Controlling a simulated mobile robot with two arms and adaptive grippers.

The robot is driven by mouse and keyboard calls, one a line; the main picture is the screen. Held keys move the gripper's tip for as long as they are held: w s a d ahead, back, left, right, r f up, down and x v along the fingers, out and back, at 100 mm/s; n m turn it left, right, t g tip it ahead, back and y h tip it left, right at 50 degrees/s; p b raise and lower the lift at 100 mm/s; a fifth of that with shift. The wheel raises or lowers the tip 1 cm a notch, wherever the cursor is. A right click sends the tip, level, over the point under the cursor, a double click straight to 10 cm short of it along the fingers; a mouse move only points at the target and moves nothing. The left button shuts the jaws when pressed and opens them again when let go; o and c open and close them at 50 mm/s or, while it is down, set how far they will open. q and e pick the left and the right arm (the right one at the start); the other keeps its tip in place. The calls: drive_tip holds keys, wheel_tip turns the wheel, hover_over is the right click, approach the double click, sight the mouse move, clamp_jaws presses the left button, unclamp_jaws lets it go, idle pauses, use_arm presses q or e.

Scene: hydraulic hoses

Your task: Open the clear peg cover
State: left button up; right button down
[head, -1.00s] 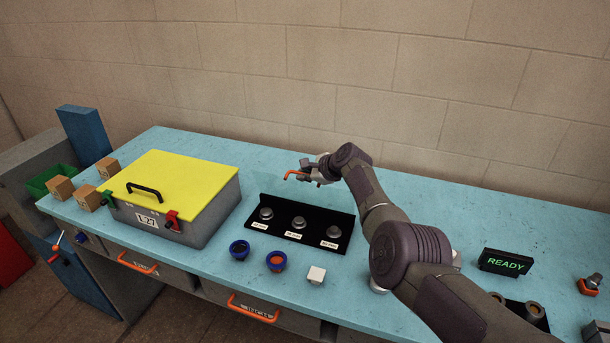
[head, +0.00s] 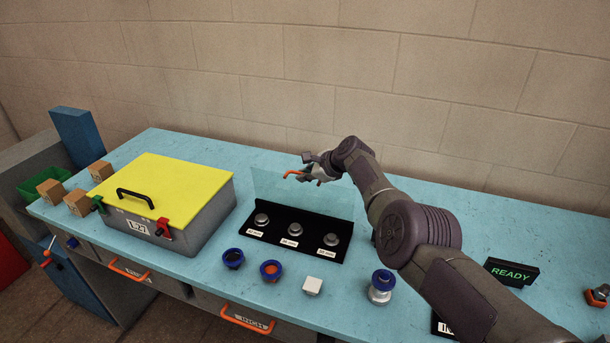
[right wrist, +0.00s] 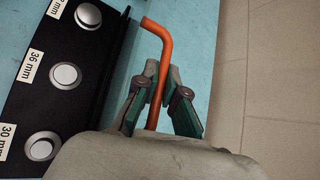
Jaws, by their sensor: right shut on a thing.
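The clear peg cover (head: 275,190) stands up, roughly upright, along the back edge of the black peg board (head: 345,212). The board holds three round grey pegs with size labels, and they are uncovered at the front. My right gripper (head: 309,176) is behind the board, near the cover's top edge. It is shut on a bent orange handle (right wrist: 166,45), which also shows in the head view (head: 292,174). In the right wrist view the green-padded fingers (right wrist: 160,100) close around the handle's shaft. Where the handle joins the cover is hidden. My left gripper is not in view.
A grey case with a yellow lid (head: 170,185) stands left of the board. A READY sign (head: 511,271) is at right. The wall is behind.

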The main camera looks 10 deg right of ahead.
drive_tip(key=c, duration=1.5)
unclamp_jaws()
drive_tip(key=shift+v, duration=0.75)
drive_tip(key=v, duration=1)
drive_tip(key=shift+s+d+r, duration=0.1)
drive_tip(key=shift+s+d, duration=0.05)
drive_tip(key=shift+d, duration=0.05)
